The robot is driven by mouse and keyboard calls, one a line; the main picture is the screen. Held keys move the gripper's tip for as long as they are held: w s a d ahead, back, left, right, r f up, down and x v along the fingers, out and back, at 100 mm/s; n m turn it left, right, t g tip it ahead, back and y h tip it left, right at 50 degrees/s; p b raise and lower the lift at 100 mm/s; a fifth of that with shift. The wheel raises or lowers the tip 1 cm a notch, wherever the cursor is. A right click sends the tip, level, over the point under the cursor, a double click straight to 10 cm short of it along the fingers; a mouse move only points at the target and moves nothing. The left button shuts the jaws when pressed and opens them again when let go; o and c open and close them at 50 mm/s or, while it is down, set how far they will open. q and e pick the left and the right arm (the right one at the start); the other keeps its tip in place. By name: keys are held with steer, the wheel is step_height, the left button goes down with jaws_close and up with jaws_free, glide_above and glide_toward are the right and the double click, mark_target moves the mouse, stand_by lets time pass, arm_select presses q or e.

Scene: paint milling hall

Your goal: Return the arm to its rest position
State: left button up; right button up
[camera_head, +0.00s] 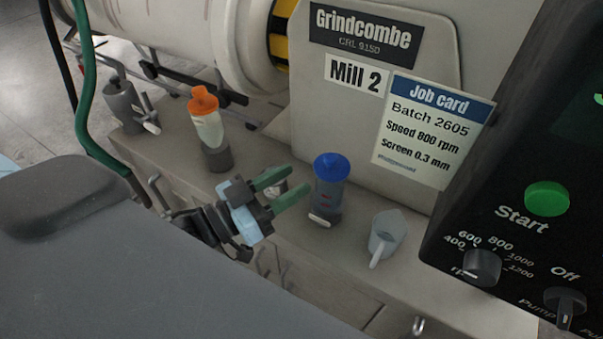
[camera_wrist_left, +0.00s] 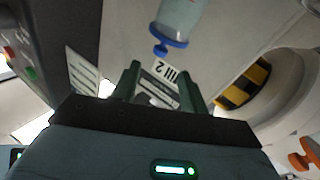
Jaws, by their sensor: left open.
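My left gripper (camera_head: 281,189) has green fingers that stand apart with nothing between them. It is over the front part of the ledge, left of a clear container with a blue cap (camera_head: 331,170). The gap between the fingers and that container is small, and I cannot tell whether they touch. In the left wrist view the open fingers (camera_wrist_left: 157,88) show in the middle, with the blue-capped container (camera_wrist_left: 180,20) beyond them at the top. My right gripper is in neither view.
An orange-capped bottle (camera_head: 208,130) stands on the ledge (camera_head: 270,150) at left. A pale scoop (camera_head: 386,236) lies right of the blue-capped container. A black control panel (camera_head: 530,190) with a green Start button is at right. Green hose (camera_head: 85,90) hangs at left.

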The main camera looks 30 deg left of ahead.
arm_select(q)
steer(key=shift+s+a, duration=0.15)
steer(key=shift+s, duration=0.15)
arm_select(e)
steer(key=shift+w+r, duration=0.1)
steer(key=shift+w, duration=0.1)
arm_select(q)
steer(key=s+a+f+n+g+y+p, duration=0.1)
steer(key=s+f+y, duration=0.15)
steer(key=f, duration=0.55)
steer(key=s+a+f+n+g+y+p, duration=0.1)
steer(key=s+f+g+y, duration=0.15)
steer(key=f, duration=0.45)
steer(key=s+d+f+g+y+p, duration=0.1)
steer(key=s+f+g, duration=0.3)
steer(key=s+f, duration=1)
steer(key=shift+s+d+f+y, duration=0.25)
steer(key=shift+d+f+y, duration=0.2)
steer(key=shift+d, duration=0.2)
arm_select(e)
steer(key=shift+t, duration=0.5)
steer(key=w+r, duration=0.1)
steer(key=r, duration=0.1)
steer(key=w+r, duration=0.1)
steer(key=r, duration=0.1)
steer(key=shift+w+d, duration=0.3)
